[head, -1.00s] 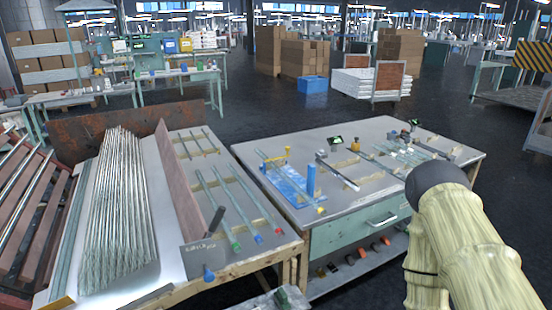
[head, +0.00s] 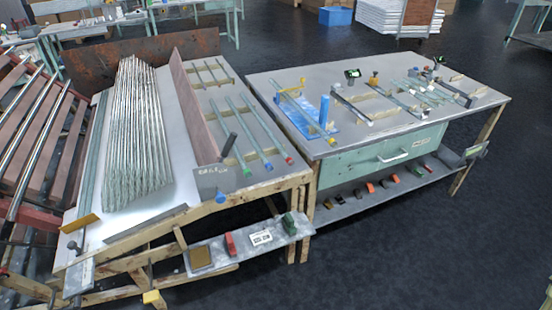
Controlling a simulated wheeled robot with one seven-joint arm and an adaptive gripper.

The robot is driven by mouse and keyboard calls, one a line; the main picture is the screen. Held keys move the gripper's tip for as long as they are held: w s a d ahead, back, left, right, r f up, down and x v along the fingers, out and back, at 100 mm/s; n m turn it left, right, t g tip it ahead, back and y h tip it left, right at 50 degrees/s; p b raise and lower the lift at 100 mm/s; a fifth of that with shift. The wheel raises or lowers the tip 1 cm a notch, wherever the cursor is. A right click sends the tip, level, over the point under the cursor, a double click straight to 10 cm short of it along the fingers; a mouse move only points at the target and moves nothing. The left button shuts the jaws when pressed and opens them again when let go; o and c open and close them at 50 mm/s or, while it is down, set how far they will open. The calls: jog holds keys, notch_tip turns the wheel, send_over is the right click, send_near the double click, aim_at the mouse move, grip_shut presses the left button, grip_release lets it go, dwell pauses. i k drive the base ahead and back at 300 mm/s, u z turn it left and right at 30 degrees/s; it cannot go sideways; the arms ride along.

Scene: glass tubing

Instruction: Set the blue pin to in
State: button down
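Two blue parts could be the blue pin, and I cannot tell which it is. One is a small blue knob (head: 221,197) at the front edge of the left bench, below a dark grey plate (head: 212,180). The other is an upright blue post (head: 324,110) on the blue fixture (head: 297,112) on the right bench. How far either one is pushed in is too small to tell. My gripper is not in view; only a pale sliver of my arm shows at the lower right edge.
The left bench (head: 190,212) holds a bundle of glass tubes (head: 138,135) and tubes with coloured ends. A low shelf (head: 245,243) juts out in front. The right bench (head: 350,148) has a drawer (head: 390,155) and a lower shelf. Dark floor (head: 400,260) in front is clear.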

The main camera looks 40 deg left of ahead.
aim_at(221, 198)
jog(key=z, duration=0.7)
jog(key=k, duration=1.05)
jog(key=u, duration=1.8)
jog(key=i, duration=0.5)
jog(key=z, duration=0.05)
jog(key=k, duration=1.15)
jog(key=z, duration=0.8)
jog(key=i, duration=1.1)
jog(key=u, duration=0.5)
jog(key=i, duration=0.75)
jog(key=u, duration=0.65)
